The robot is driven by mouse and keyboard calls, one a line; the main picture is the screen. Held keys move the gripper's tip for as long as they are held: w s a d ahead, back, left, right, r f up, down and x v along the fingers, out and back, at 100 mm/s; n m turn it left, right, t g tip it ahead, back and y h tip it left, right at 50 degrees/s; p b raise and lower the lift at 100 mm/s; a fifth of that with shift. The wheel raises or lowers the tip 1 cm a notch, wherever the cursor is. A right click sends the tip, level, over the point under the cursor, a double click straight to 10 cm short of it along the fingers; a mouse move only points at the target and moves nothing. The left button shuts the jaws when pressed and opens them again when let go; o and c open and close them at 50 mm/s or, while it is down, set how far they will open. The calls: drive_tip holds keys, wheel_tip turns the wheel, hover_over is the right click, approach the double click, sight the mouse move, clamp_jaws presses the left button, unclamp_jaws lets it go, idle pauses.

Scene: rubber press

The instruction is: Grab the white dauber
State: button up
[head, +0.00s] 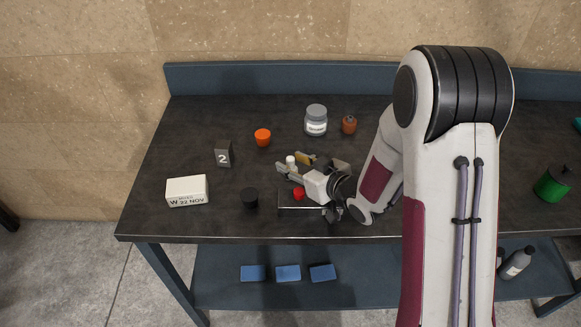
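A small white upright piece (291,161), which looks like the white dauber, stands on the dark table near the middle. My gripper (293,167) reaches in from the right, low over the table, pointing left and away. Its fingers look spread, with the white piece close to their tips. I cannot tell whether they touch it. A yellowish piece (303,158) shows just right of the white one, partly hidden by my gripper. A red piece (299,194) shows at the near side of my gripper.
A dark stand (300,211) lies below my gripper. A black cup (250,198), white block (187,191), number 2 marker (223,157), orange cup (263,137), grey-lidded jar (316,120) and brown bottle (349,124) stand around. The table (170,140) has bare room at left.

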clamp_jaws()
drive_tip(key=shift+r, duration=0.25)
wheel_tip(320, 180, up, 10)
drive_tip(key=shift+f, duration=0.2)
idle(0.9)
idle(0.5)
